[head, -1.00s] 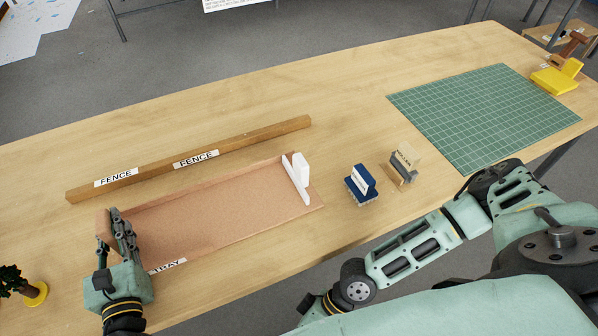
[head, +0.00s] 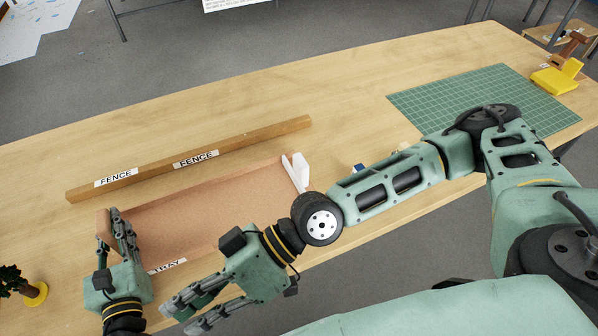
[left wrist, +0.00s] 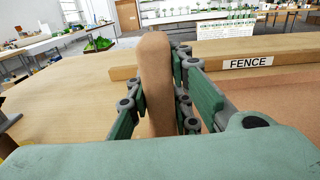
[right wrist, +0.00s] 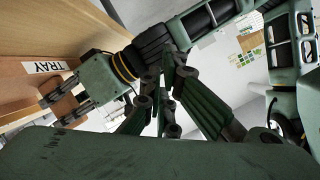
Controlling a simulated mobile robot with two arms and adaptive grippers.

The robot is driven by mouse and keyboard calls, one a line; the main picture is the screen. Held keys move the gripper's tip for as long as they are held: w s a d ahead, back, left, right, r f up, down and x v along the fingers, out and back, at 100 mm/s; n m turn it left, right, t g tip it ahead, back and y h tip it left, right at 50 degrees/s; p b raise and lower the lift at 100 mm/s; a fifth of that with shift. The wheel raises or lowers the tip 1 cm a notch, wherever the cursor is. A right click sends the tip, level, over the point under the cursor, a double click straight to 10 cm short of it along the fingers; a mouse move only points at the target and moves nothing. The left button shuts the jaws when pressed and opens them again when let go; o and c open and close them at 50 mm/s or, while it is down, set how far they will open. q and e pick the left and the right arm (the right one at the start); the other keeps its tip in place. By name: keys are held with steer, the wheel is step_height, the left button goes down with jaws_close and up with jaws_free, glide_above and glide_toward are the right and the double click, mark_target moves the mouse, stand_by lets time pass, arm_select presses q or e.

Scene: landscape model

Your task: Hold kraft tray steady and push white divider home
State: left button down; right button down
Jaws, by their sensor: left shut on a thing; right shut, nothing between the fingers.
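The kraft tray (head: 200,215) lies on the table, its TRAY label facing the near edge. My left gripper (head: 117,222) is shut on the tray's left end wall, with a finger on each side of it in the left wrist view (left wrist: 155,80). The white divider (head: 301,168) stands upright at the tray's right end; its lower part is partly hidden by my right arm. I cannot tell how deep it sits. My right gripper (head: 180,316) is shut and empty, in front of the tray near the table's front edge. It also shows in the right wrist view (right wrist: 164,105).
A wooden fence (head: 190,160) lies behind the tray. A blue block (head: 360,169) and a wooden block (head: 404,145) are mostly hidden behind my right arm. A green mat (head: 470,100) lies at the right. A small plant (head: 14,283) stands at the left.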

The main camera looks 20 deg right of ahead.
steer(key=w+d+n+h, duration=0.4)
steer(key=w+d, duration=0.1)
steer(key=w, duration=0.2)
step_height(320, 180, up, 4)
steer(key=r+n+t+h, duration=0.1)
steer(key=n+t+h, duration=0.25)
steer(key=h, duration=0.35)
glide_above(299, 171)
steer(key=s+a, duration=0.1)
steer(key=a, duration=0.3)
steer(key=w+d+r+m+h, duration=0.1)
steer(key=d+r+h, duration=0.25)
steer(key=d, duration=0.65)
steer(key=shift+t+y, duration=0.25)
steer(key=f, duration=0.7)
steer(key=w+f, duration=0.1)
steer(key=f, duration=0.3)
steer(key=shift+f, duration=0.35)
